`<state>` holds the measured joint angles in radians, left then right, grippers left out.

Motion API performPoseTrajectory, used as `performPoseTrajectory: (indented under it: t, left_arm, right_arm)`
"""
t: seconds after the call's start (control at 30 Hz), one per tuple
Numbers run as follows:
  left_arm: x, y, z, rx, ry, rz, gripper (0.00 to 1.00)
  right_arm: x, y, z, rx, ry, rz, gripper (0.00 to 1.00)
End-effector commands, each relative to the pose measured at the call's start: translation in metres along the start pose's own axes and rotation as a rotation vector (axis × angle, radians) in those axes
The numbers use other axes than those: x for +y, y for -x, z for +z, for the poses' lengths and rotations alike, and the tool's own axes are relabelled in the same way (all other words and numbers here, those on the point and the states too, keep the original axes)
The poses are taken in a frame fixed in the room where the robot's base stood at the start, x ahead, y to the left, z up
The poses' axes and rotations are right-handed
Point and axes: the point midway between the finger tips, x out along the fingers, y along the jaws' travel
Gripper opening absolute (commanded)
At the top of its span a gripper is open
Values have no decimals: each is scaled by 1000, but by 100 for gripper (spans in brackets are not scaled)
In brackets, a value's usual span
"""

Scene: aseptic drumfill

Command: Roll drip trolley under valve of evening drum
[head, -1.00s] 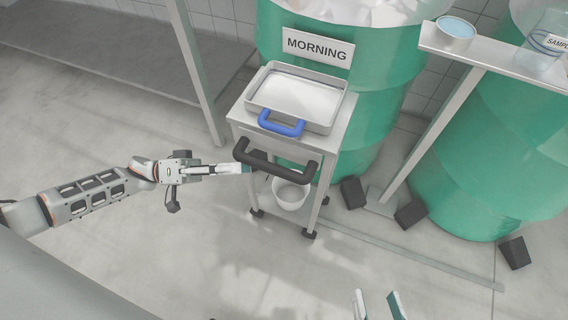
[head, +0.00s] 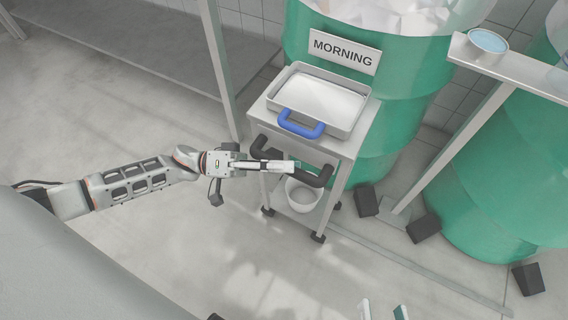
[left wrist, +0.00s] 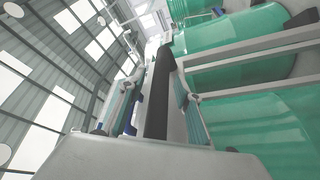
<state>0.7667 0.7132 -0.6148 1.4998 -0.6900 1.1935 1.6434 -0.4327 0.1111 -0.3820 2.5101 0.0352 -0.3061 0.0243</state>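The drip trolley (head: 366,143) is a small steel cart on castors in front of the green drum labelled MORNING (head: 345,52). It carries a shallow tray (head: 361,125) with a blue handle, and a white bucket (head: 302,197) on its lower level. Its black push bar (head: 262,152) faces me. My left gripper (head: 293,166) is at this bar; in the left wrist view the bar (left wrist: 158,95) lies between the two spread fingers, with gaps visible beside it. My right gripper (head: 384,312) shows only as two separated fingertips at the bottom edge. No label reading evening is visible.
A second green drum (head: 490,190) stands at the right behind a slanting steel post and shelf (head: 520,68) holding a round dish (head: 487,42). Dark blocks (head: 424,229) sit on the floor by the drums. A grey bench (head: 130,50) is at the back left. Front floor is clear.

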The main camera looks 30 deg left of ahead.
Motion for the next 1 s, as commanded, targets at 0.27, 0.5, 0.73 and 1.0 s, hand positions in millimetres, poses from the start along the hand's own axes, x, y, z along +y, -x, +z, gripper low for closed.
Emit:
performPoseTrajectory:
  t: [0.27, 0.5, 0.73, 1.0]
  left_arm:
    - [0, 0, 0, 0, 0, 0, 0]
    - [1, -2, 0, 0, -1, 1, 0]
    - [4, -27, 7, 1, -6, 5, 0]
    - [6, -86, 29, -1, -10, 8, 0]
  right_arm:
    - [0, 0, 0, 1, -1, 0, 40]
    - [0, 0, -2, 3, 3, 0, 40]
    - [5, 0, -13, 9, 61, 12, 40]
    - [25, 4, -26, 5, 186, 41, 40]
